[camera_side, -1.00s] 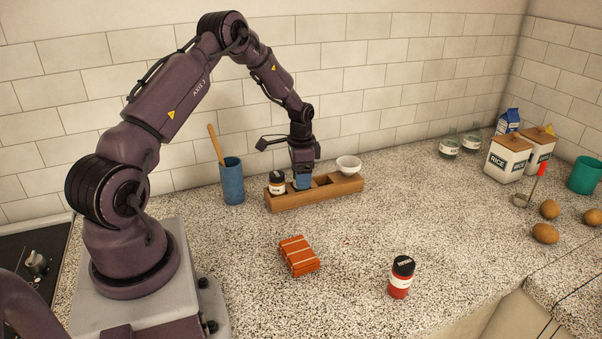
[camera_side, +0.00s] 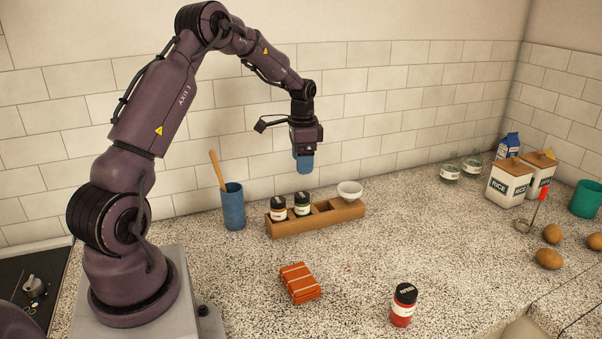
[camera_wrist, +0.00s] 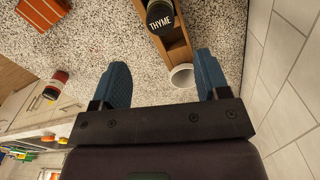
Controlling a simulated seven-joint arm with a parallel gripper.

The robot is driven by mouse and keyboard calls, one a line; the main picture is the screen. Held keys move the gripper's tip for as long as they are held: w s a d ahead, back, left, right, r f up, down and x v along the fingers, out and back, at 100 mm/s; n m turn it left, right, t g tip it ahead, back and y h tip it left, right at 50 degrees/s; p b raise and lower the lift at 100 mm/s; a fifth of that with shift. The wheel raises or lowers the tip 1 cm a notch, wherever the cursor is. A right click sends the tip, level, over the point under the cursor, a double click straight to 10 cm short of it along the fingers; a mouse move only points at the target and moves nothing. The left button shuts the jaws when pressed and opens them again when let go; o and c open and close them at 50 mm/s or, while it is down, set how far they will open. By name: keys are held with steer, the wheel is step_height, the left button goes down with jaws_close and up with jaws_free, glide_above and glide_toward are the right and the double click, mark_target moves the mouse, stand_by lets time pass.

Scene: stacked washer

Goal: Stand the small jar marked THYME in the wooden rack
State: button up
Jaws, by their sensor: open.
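The jar marked THYME (camera_wrist: 159,20) stands upright in the wooden rack (camera_side: 320,220), its dark lid legible in the wrist view. In the side view this appears to be the green-labelled jar (camera_side: 303,205) in the second compartment from the left. Another dark-lidded jar (camera_side: 278,210) stands in the leftmost compartment. The rack also shows in the wrist view (camera_wrist: 179,52). My gripper (camera_side: 305,167) is above the rack, clear of the jars. Its blue fingers are apart and empty in the wrist view (camera_wrist: 161,78).
A white bowl (camera_side: 349,190) is at the rack's right end, and a blue utensil crock (camera_side: 233,207) stands to its left. A folded orange cloth (camera_side: 299,282) and a red jar (camera_side: 403,306) are in front. RICE canisters (camera_side: 509,183) stand at right.

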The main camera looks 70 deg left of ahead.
steer(key=s+d+r+t+y, duration=0.1)
steer(key=s+d+r, duration=0.1)
steer(key=d+r, duration=0.6)
steer(key=s+d+r+t, duration=0.1)
steer(key=s+d+r, duration=0.1)
steer(key=d+r, duration=0.6)
steer(key=s+d+r+n+t+h, duration=0.1)
steer(key=s+d+n+t, duration=0.1)
steer(key=s+d, duration=1.1)
steer(key=shift+s+r+n+t, duration=0.3)
steer(key=shift+s+r+t, duration=0.05)
steer(key=shift+s+t, duration=0.45)
